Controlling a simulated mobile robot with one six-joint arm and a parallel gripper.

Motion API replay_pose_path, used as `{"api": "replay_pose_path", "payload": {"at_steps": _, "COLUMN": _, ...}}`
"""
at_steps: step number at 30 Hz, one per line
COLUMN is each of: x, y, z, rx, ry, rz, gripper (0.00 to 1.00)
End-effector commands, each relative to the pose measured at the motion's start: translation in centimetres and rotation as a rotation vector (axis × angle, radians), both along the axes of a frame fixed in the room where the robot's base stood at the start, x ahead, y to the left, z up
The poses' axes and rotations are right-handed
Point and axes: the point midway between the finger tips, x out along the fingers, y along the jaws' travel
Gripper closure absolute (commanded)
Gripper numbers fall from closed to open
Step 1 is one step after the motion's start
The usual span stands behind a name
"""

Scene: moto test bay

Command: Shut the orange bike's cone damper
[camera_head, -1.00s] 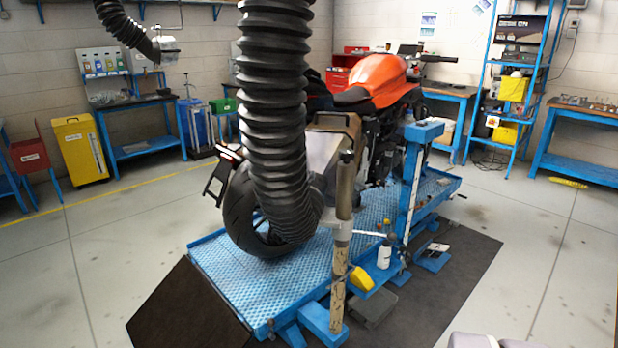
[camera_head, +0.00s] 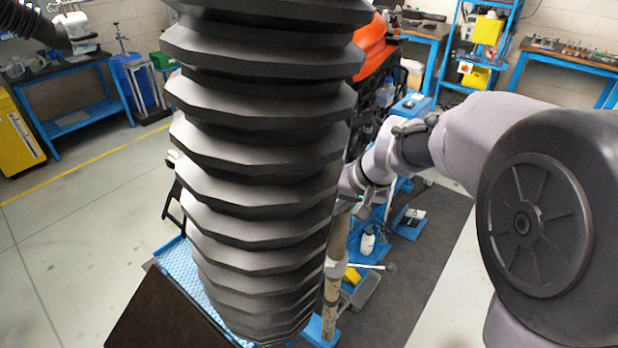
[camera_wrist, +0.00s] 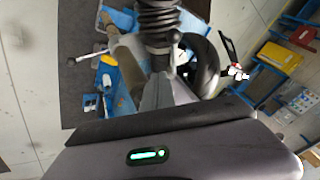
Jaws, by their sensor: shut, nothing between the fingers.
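The orange bike (camera_head: 373,48) stands behind a large black ribbed hose (camera_head: 262,160), which hides most of it. In the wrist view a narrower-looking ribbed black piece (camera_wrist: 157,18) hangs at top centre, near a dark wheel (camera_wrist: 205,65). I cannot make out the cone damper or its position in either view. My gripper (camera_wrist: 162,78) shows as grey wedge-like fingers above its wide body with a green light; they are shut and empty. In the head view my arm reaches in from the right, its far end partly hidden near the hose's right edge. Contact cannot be told.
A brown upright post (camera_head: 331,292) stands by the hose's lower right, near a white bottle (camera_head: 367,243). The blue lift platform (camera_head: 190,275) shows at lower left. Blue workbenches (camera_head: 75,95) and a blue shelf rack (camera_head: 487,45) stand behind. Grey floor on the left is clear.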

Motion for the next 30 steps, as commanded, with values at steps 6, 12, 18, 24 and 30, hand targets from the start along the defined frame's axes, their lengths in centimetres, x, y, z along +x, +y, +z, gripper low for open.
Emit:
{"api": "replay_pose_path", "payload": {"at_steps": 6, "x": 0.0, "y": 0.0, "z": -0.1, "rx": 0.0, "ry": 0.0, "rz": -0.001, "gripper": 1.0}}
{"api": "replay_pose_path", "payload": {"at_steps": 12, "x": 0.5, "y": 0.5, "z": -1.7, "rx": 0.001, "ry": 0.003, "rz": -0.001, "gripper": 1.0}}
{"api": "replay_pose_path", "payload": {"at_steps": 18, "x": 2.0, "y": 2.0, "z": -5.6, "rx": 0.001, "ry": 0.004, "rz": 0.0, "gripper": 1.0}}
{"api": "replay_pose_path", "payload": {"at_steps": 24, "x": 3.6, "y": 3.5, "z": -9.3, "rx": -0.001, "ry": 0.003, "rz": 0.0, "gripper": 1.0}}
{"api": "replay_pose_path", "payload": {"at_steps": 30, "x": 3.8, "y": 6.2, "z": -10.1, "rx": -0.001, "ry": 0.001, "rz": 0.0, "gripper": 1.0}}
